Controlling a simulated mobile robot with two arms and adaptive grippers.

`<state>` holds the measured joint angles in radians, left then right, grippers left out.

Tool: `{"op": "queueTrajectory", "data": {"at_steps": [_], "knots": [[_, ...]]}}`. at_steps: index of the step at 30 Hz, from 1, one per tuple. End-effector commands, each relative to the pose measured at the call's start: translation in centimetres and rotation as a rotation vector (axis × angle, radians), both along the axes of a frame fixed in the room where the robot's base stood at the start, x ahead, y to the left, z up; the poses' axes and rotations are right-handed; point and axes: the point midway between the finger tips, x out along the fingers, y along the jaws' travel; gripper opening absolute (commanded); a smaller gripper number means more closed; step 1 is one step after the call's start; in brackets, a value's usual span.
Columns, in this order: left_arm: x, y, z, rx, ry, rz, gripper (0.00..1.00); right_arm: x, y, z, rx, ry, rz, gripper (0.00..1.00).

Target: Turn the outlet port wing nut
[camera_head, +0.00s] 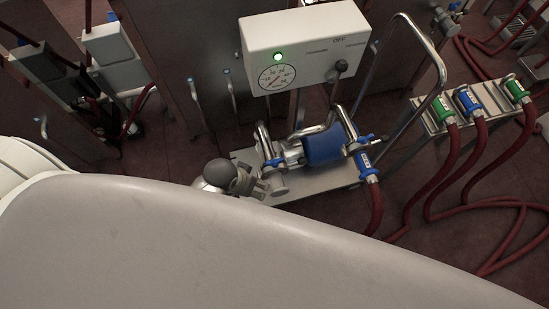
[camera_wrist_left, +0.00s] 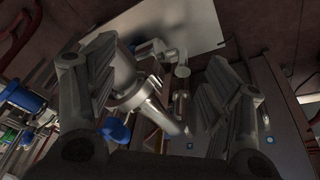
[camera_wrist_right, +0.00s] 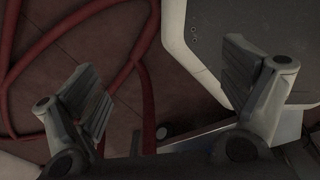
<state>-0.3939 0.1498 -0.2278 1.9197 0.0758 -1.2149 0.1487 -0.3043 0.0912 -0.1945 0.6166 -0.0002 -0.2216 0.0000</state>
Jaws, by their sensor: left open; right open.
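The pump has a blue motor body (camera_head: 323,146) and metal pipes on a pale base plate (camera_head: 310,185). A blue wing-nut fitting (camera_head: 273,162) sits on the pipe at its left end. Another blue fitting (camera_head: 366,163) at its right end joins a red hose. I cannot tell which is the outlet port. My left gripper (camera_head: 258,186) is beside the pump's left end. In the left wrist view its fingers (camera_wrist_left: 160,65) are open, with metal pipework (camera_wrist_left: 140,95) showing between them and a blue part (camera_wrist_left: 116,131) near the left finger. My right gripper (camera_wrist_right: 160,70) is open and empty, away from the pump.
A white control box (camera_head: 302,45) with a gauge and green light stands above the pump. A bent metal handle (camera_head: 437,70) rises at its right. A hose rack (camera_head: 478,108) with green and blue couplings stands further right. Red hoses (camera_wrist_right: 110,55) lie below my right gripper.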

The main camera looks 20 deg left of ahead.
Motion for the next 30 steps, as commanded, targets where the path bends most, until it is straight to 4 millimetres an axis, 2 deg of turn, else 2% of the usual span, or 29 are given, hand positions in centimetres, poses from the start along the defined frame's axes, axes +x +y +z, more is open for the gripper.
{"op": "queueTrajectory", "data": {"at_steps": [1,3,6,9,13,17,24,30], "knots": [[2.5,-2.0,3.1,-0.053,-0.034,0.014,0.73,0.1,0.1,-0.4,0.002,-0.001,0.001,0.94],[4.0,-4.5,6.0,-0.122,-0.03,0.04,0.73,0.1,0.4,-0.5,0.005,-0.002,0.001,0.94],[5.3,-7.4,9.0,-0.196,-0.006,0.069,0.73,0.2,1.0,-0.6,0.012,-0.004,0.002,0.94],[6.0,-9.7,11.3,-0.243,0.04,0.103,0.73,0.4,1.5,-0.7,0.019,-0.007,0.002,0.94],[6.4,-11.2,13.0,-0.252,0.118,0.171,0.73,0.6,1.9,-0.8,0.024,-0.01,0.002,0.94],[6.9,-10.9,13.7,-0.211,0.194,0.278,0.73,0.6,1.9,-0.9,0.024,-0.011,0.002,0.94],[7.9,-7.4,14.4,-0.079,0.274,0.529,0.73,0.6,1.4,-1.0,0.017,-0.01,0.004,0.94],[8.3,-5.3,14.8,-0.013,0.292,0.666,0.73,0.6,0.9,-1.0,0.011,-0.011,0.002,0.94]]}}
